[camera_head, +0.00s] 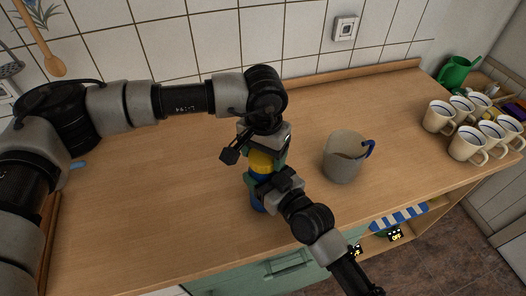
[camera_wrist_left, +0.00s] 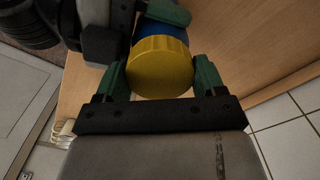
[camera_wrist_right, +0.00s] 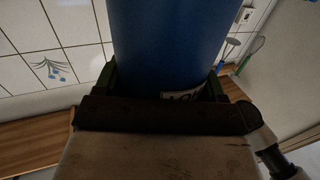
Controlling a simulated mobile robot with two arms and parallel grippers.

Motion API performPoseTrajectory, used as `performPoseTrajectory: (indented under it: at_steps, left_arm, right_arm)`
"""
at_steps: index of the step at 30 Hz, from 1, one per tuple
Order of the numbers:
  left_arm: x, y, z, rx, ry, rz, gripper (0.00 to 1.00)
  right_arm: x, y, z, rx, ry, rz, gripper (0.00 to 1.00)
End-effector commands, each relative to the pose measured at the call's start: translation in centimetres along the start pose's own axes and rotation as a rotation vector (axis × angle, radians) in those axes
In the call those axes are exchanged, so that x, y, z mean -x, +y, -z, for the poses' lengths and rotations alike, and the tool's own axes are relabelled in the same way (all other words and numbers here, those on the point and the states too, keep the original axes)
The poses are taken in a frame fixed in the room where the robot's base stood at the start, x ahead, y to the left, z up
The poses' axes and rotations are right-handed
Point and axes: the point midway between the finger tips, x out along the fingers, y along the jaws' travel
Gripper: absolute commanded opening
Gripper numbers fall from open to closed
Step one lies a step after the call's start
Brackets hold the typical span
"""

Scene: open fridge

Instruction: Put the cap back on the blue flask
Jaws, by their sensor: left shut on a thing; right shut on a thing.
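The blue flask (camera_head: 257,203) stands upright or nearly so over the wooden counter, partly hidden by my grippers. My right gripper (camera_head: 270,184) is shut around its body, and the flask's blue wall (camera_wrist_right: 170,45) fills the upper right wrist view. The yellow cap (camera_head: 261,161) is at the top of the flask. My left gripper (camera_head: 262,145) is shut on the cap from above; its green fingers flank the cap (camera_wrist_left: 160,68) in the left wrist view. Blue shows right behind the cap there. I cannot tell whether the cap is seated.
A grey pitcher (camera_head: 343,158) with a blue handle stands just right of the grippers. Several white mugs (camera_head: 468,143) and a green watering can (camera_head: 456,72) are at the far right.

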Motion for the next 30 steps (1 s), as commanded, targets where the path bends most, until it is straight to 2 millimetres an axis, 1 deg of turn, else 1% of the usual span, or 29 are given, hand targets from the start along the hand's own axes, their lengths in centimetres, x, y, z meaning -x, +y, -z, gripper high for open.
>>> performPoseTrajectory:
  at_steps: [1,30]
  left_arm:
    - [-1.36,-0.27,-0.61,-0.001,-0.027,0.014,0.47]
    - [-0.73,-0.35,-0.63,-0.004,-0.042,0.018,0.48]
  right_arm:
    - [-0.1,0.23,0.87,0.003,0.023,-0.005,0.28]
    - [-0.08,0.32,0.91,0.004,0.024,-0.006,0.28]
